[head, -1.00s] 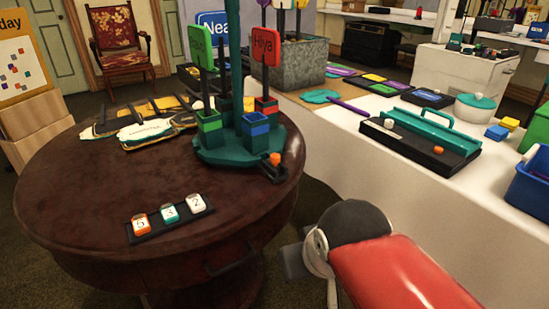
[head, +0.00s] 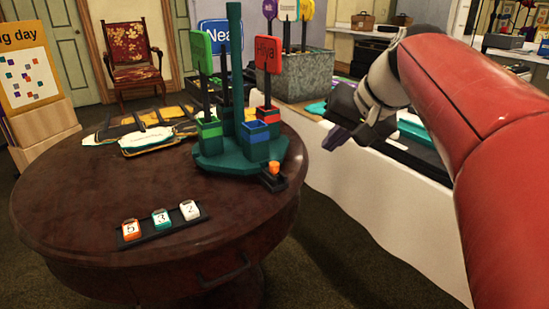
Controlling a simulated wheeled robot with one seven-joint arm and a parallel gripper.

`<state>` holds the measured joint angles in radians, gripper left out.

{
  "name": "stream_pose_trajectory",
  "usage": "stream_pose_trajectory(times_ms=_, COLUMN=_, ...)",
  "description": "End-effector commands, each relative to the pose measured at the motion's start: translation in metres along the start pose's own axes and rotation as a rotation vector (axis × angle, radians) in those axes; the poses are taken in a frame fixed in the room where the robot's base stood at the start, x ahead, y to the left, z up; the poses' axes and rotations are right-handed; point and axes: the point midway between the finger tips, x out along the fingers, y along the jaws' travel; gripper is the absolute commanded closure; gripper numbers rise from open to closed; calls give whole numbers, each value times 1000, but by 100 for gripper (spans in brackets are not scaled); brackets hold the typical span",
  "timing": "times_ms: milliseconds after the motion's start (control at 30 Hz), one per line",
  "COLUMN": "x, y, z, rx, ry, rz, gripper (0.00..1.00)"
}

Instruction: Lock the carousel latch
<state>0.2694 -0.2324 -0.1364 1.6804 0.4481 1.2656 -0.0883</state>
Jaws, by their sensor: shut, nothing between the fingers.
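The dark green carousel (head: 225,157) stands on the round brown table, with a central post and several cups. Its green, red and blue cups hold signs, one green and one red reading "Hiya". The latch (head: 273,177), a small black base with an orange knob, sits at the carousel's front right edge near the table rim. I cannot tell its locked state. My gripper (head: 338,138) is shut and empty, in the air to the right of the carousel and above the latch's height in the picture. It does not touch anything that I can see.
A black rack (head: 161,227) with tiles 5, 3 and 2 lies on the table's front. Several tags (head: 150,138) lie at the back left. A white-covered table (head: 350,185) with trays stands right, partly behind my arm. The table's front right is clear.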

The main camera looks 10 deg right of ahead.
Motion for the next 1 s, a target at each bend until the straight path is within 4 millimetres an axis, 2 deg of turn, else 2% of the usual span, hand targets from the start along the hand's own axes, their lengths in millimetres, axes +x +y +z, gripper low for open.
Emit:
stream_pose_trajectory(times_ms=233, x=0, y=0, z=0, rx=-1, ry=0, rz=1, gripper=100)
stream_pose_trajectory(times_ms=367, x=8, y=0, z=1, rx=-1, ry=-1, rz=1, gripper=100)
stream_pose_trajectory(times_ms=467, x=22, y=1, z=1, rx=0, ry=-3, rz=1, gripper=100)
stream_pose_trajectory(times_ms=867, x=105, y=1, z=2, rx=-1, ry=-4, rz=2, gripper=100)
stream_pose_trajectory(times_ms=900, x=105, y=-9, z=1, rx=-4, ry=-2, rz=1, gripper=100)
stream_pose_trajectory(times_ms=1000, x=112, y=-21, z=1, rx=-3, ry=-1, rz=1, gripper=100)
